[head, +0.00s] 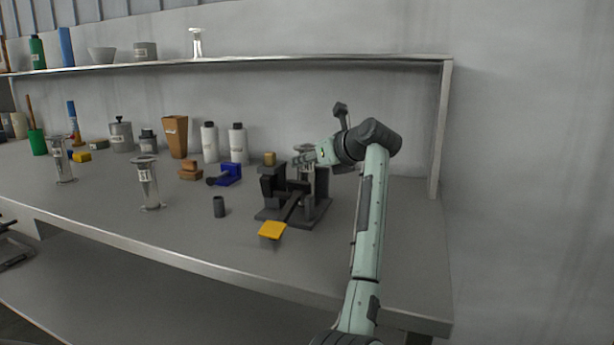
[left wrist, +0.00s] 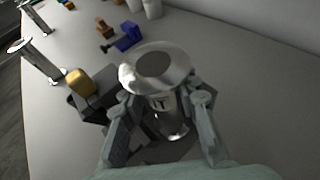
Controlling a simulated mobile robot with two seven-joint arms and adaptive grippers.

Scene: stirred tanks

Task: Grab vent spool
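The vent spool is a shiny metal piece with a wide round flange (left wrist: 157,68) and a narrower body with a partly hidden label, seen in the left wrist view. In the head view its flange (head: 304,147) shows at the back of a dark stand (head: 292,212), mostly hidden by my gripper. My left gripper (left wrist: 164,98) is open, its fingers on either side of the spool's body below the flange. Gaps show between the fingers and the body. In the head view my left gripper (head: 312,158) reaches the spool from the right. My right gripper is not in view.
Other metal flanged pieces (head: 148,184) stand farther left. A blue vise-like item (head: 229,174) and white bottles (head: 237,143) are behind. A shelf (head: 250,60) runs above.

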